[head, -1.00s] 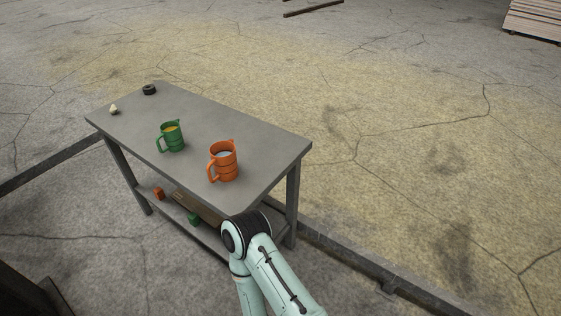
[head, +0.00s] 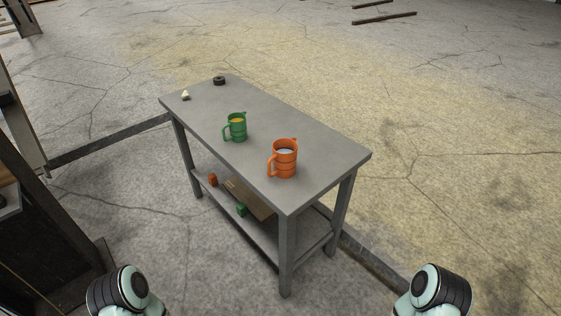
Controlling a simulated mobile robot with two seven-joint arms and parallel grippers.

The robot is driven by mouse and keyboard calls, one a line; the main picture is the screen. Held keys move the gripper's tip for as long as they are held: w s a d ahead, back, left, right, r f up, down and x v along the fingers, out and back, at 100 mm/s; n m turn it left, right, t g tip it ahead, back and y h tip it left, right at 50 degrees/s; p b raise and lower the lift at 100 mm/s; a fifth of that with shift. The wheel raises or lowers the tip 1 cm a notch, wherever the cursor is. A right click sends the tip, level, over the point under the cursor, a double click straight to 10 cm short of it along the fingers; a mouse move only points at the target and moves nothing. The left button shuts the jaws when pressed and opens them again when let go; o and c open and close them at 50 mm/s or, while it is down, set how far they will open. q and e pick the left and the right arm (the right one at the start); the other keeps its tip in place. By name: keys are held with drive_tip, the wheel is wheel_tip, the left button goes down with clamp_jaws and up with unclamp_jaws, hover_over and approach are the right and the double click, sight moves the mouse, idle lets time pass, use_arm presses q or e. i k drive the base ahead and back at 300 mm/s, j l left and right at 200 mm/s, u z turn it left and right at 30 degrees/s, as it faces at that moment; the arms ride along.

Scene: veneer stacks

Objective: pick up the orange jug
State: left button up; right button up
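The orange jug (head: 285,163) stands upright on the grey table (head: 322,160), near its front right part. Its handle points left, and something pale shows inside its open top. A green jug (head: 238,130) with yellow-orange contents stands upright to its left and farther back. Parts of my two arms show at the bottom left and bottom right of the head view, well apart from the table. Neither of my grippers shows.
A dark ring-shaped thing (head: 219,80) and a small pale thing (head: 186,95) lie at the table's far end. The lower shelf holds a small orange-red thing (head: 213,180), a small green thing (head: 241,209) and a brown board (head: 252,199). A dark structure (head: 45,215) stands at left.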

sight(284, 157)
drive_tip(key=i+l+u, duration=0.2)
drive_tip(key=l, duration=0.3)
drive_tip(key=i+l+u, duration=0.15)
drive_tip(key=l, duration=0.4)
drive_tip(key=l+u, duration=0.2)
drive_tip(key=l, duration=0.3)
drive_tip(key=i+l+u, duration=0.15)
drive_tip(key=l, duration=0.4)
